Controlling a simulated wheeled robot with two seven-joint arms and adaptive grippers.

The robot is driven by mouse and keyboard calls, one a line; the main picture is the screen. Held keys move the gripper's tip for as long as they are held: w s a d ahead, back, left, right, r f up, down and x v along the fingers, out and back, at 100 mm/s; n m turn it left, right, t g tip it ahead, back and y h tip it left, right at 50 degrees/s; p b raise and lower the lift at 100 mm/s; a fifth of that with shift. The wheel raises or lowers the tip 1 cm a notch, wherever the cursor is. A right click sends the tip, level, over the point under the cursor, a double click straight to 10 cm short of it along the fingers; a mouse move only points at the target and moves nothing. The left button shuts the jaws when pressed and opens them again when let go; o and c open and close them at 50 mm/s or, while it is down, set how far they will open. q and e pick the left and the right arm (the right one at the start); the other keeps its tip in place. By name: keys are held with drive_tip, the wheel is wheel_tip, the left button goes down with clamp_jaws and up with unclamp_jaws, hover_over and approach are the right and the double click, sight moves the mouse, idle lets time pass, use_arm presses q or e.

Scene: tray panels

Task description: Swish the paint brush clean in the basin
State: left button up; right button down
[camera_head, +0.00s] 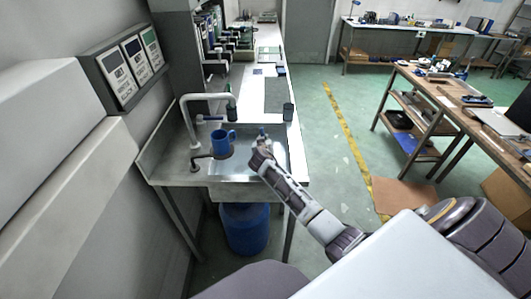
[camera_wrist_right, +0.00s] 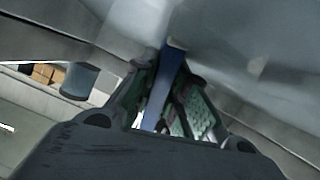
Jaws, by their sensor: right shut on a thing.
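The steel basin (camera_head: 282,160) is set in the bench in front of me. My right gripper (camera_head: 262,138) is over the basin. In the right wrist view my right gripper (camera_wrist_right: 172,105) is shut on a slim blue piece (camera_wrist_right: 158,88) with a pale end, which appears to be the paint brush. In the head view only a small blue bit of the brush (camera_head: 261,131) shows at the fingertips, and the rest is hidden. I cannot tell whether it touches the basin. My left gripper is not in view.
A blue mug (camera_head: 222,142) stands at the basin's left side, close to my right gripper. A pale curved faucet (camera_head: 207,97) rises behind it. A blue barrel (camera_head: 245,230) is below the bench.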

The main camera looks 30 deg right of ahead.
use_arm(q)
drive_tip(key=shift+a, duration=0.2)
use_arm(e)
drive_tip(key=shift+s+a, duration=0.1)
drive_tip(key=shift+s+a+p, duration=0.3)
drive_tip(key=shift+s+a, duration=0.05)
drive_tip(key=shift+s, duration=0.2)
drive_tip(key=shift+s+a+p, duration=0.55)
drive_tip(key=shift+s+a, duration=0.6)
drive_tip(key=shift+s, duration=0.75)
use_arm(q)
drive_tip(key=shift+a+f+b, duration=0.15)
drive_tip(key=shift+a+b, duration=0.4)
drive_tip(key=shift+b, duration=0.05)
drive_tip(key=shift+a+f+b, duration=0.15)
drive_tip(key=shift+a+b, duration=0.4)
use_arm(e)
drive_tip(key=shift+w+d, duration=0.5)
drive_tip(key=shift+w, duration=0.35)
drive_tip(key=shift+w+d, duration=0.55)
drive_tip(key=shift+w, duration=0.35)
drive_tip(key=shift+w+d, duration=0.5)
drive_tip(key=shift+w, duration=0.35)
drive_tip(key=shift+s, duration=0.1)
